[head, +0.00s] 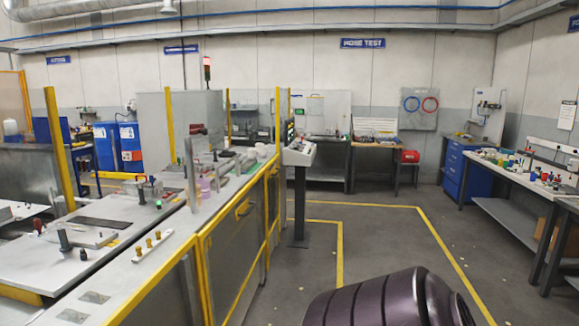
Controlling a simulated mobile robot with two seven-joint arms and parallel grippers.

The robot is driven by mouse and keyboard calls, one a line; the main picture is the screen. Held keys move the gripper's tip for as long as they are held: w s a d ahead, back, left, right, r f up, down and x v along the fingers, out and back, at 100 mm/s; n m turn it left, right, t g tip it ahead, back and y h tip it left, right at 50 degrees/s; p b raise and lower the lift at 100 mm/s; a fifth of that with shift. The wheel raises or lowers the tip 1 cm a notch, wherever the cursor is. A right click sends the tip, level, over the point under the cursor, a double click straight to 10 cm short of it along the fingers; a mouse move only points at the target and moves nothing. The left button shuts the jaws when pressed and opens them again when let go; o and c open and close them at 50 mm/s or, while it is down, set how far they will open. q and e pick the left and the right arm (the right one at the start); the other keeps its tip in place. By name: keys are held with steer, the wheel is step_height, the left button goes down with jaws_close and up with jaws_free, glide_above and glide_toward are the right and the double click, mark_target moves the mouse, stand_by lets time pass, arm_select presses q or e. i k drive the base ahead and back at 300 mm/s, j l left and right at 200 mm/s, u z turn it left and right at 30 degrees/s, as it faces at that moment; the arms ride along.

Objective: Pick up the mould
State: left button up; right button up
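I cannot tell for sure which thing is the mould. On the long grey bench (150,252) at the left lie a dark flat plate (100,222) and a small block with yellow-topped pegs (152,245). A dark upright knob (64,240) stands on the bench to their left. Several small pink, white and green items are farther back on the same bench, too small to name. Neither of my grippers is in view.
Yellow-framed guard panels (232,235) close off the bench's right side. A control stand (299,200) stands beside them. The grey floor (385,240) with yellow lines is open. At the right is a workbench (515,180) with many small items and a blue drawer cabinet (456,172).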

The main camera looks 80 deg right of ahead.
mark_target(246, 165)
steer(key=z, duration=2.25)
steer(key=i+l+z, duration=0.3)
steer(key=i, duration=0.25)
steer(key=i+z, duration=0.3)
steer(key=i, duration=0.2)
steer(key=i+z, duration=0.1)
steer(key=i, duration=2.55)
steer(key=i+l+u, duration=0.1)
steer(key=i+u, duration=0.2)
steer(key=i, duration=0.25)
steer(key=i+l+u, duration=0.25)
steer(key=i, duration=0.3)
steer(key=i+l+u, duration=0.2)
steer(key=i+u, duration=0.25)
steer(key=i+l+u, duration=0.25)
steer(key=u, duration=0.15)
